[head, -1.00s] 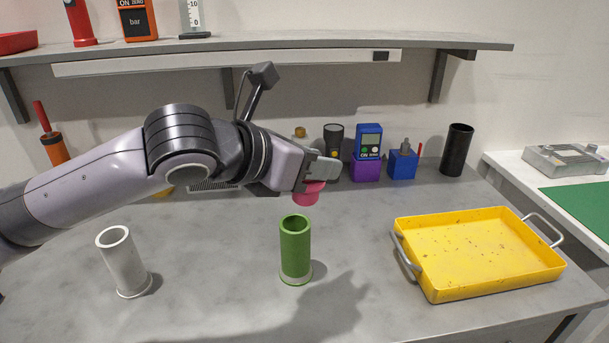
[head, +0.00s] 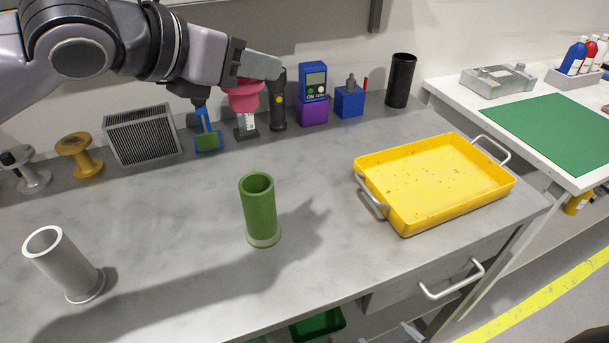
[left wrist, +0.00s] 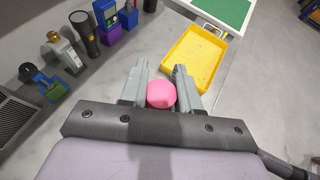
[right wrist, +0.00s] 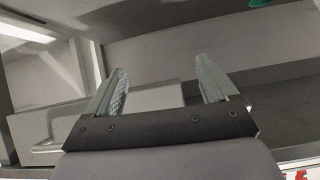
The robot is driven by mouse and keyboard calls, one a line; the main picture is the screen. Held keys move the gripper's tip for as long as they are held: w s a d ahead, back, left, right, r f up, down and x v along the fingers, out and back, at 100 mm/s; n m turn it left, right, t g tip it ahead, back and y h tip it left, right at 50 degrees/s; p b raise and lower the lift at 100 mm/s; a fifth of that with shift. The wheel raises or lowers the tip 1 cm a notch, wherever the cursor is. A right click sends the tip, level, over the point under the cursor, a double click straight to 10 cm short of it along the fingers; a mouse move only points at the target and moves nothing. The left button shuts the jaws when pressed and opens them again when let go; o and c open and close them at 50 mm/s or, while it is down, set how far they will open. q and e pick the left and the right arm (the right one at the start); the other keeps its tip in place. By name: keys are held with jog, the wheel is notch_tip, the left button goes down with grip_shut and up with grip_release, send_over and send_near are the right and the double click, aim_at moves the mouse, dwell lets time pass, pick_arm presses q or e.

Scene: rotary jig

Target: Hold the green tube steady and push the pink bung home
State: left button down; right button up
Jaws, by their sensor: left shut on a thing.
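The green tube (head: 261,211) stands upright on the grey worktop in the middle of the head view, its open mouth facing up. My left gripper (head: 262,72) is shut on the pink bung (head: 243,97) and holds it in the air, above and behind the tube, clear of it. In the left wrist view the bung (left wrist: 161,94) sits between the two fingers of my left gripper (left wrist: 161,84). The green tube is not visible in that view. My right gripper (right wrist: 165,85) shows only in the right wrist view, with its fingers apart and nothing between them.
A white tube (head: 66,266) stands at the front left. A yellow tray (head: 430,215) lies to the right. Along the back are a heater-like grille (head: 141,135), a torch (head: 277,105), a meter (head: 314,82) and a black cylinder (head: 400,80). The worktop around the green tube is clear.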

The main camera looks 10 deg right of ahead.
jog(key=d+r+n+t+h, duration=0.1)
jog(key=d+r+n+t, duration=0.2)
jog(key=d+r+t, duration=0.5)
notch_tip(320, 180, up, 6)
jog(key=s+a+n+g+y, duration=0.15)
jog(key=n+y, duration=0.45)
jog(key=n, duration=0.6)
jog(key=s+f+n+g+y, duration=0.1)
jog(key=n+g+y, duration=0.35)
jog(key=n, duration=0.85)
jog(key=w+a+r+n+g+y, duration=0.35)
jog(key=a+r+n, duration=0.2)
jog(key=n, duration=0.25)
jog(key=w+a+r+n+g+y, duration=0.3)
jog(key=a+r+n+g+y, duration=0.15)
jog(key=r+n, duration=0.35)
jog(key=n+t+h, duration=0.1)
jog(key=n+h, duration=0.1)
jog(key=n, duration=0.2)
send_near(248, 204)
jog(key=d+f, duration=0.1)
jog(key=w+d+f, duration=0.1)
jog(key=shift+f, duration=0.3)
jog(key=shift+w+a+f+h, duration=0.1)
jog(key=shift+w+a+h, duration=0.15)
jog(key=shift+w+a, duration=0.2)
jog(key=x, duration=1.1)
jog(key=shift+w+a, duration=0.25)
jog(key=shift+w, duration=0.05)
